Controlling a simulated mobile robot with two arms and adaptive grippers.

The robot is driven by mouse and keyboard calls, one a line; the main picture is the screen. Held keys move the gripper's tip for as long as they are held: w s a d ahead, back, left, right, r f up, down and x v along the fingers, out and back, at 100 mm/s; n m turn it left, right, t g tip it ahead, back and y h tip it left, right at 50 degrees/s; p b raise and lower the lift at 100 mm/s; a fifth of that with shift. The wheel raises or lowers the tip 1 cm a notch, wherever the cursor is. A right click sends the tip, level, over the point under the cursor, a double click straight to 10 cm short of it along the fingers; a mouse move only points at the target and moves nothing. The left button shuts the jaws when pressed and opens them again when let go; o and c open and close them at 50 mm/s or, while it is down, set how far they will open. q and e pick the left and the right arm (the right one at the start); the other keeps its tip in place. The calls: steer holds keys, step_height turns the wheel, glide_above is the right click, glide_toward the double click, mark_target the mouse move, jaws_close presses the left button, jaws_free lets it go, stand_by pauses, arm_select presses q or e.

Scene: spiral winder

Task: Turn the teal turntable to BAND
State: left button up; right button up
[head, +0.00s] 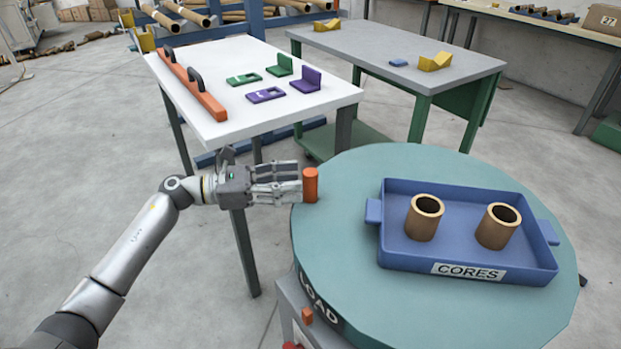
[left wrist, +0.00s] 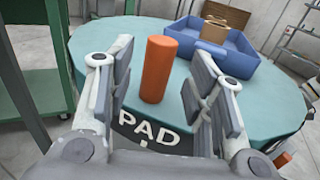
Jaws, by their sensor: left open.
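The teal turntable (head: 345,250) stands at the front right; its rim reads LOAD beside a small fixed orange marker (head: 307,315). An upright orange peg (head: 311,185) rises from the turntable's left edge. My left gripper (head: 296,184) reaches in from the left at peg height. In the left wrist view the open fingers (left wrist: 165,95) stand on either side of the peg (left wrist: 159,68), with gaps on both sides. The rim below the peg there reads PAD (left wrist: 148,131). No BAND label shows. My right gripper is not in view.
A blue tray (head: 405,260) marked CORES sits on the turntable with two brown tubes (head: 424,217). A white table (head: 230,105) with orange, green and purple parts stands behind my left arm. A grey-topped green table (head: 390,65) stands farther back. Open floor lies to the left.

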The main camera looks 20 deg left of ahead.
mark_target(310, 179)
arm_select(q)
steer(key=shift+x, duration=2.35)
steer(key=shift+w, duration=0.1)
jaws_close()
